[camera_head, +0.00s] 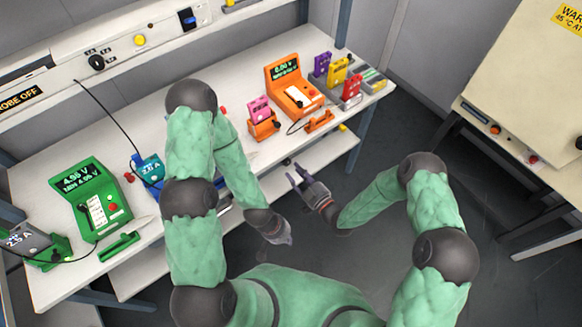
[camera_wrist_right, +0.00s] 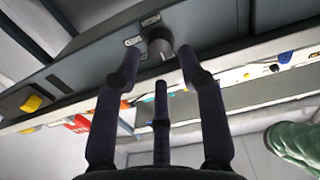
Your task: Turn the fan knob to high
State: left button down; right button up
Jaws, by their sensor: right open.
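A round dark knob (camera_wrist_right: 160,41) with small labels beside it stands on a dark grey front rail (camera_wrist_right: 95,66) in the right wrist view. In the head view this knob (camera_head: 287,161) seems to be the small dark spot at the bench's front edge. My right gripper (camera_head: 293,171) is open and empty close in front of it. Its fingertips (camera_wrist_right: 159,58) frame the knob from either side; I cannot tell whether they touch it. My left gripper (camera_head: 282,238) hangs low, away from the bench, its jaws unclear.
Another black knob (camera_head: 97,62) with labels sits on the back panel. The bench (camera_head: 210,85) carries a green tester (camera_head: 90,200), an orange tester (camera_head: 295,92) and colored pouch cells. A yellow control (camera_wrist_right: 31,104) is on the front rail. A lower shelf (camera_head: 300,180) lies below.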

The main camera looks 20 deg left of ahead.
aim_at(288, 164)
jog(key=shift+x, duration=1.8)
grip_shut()
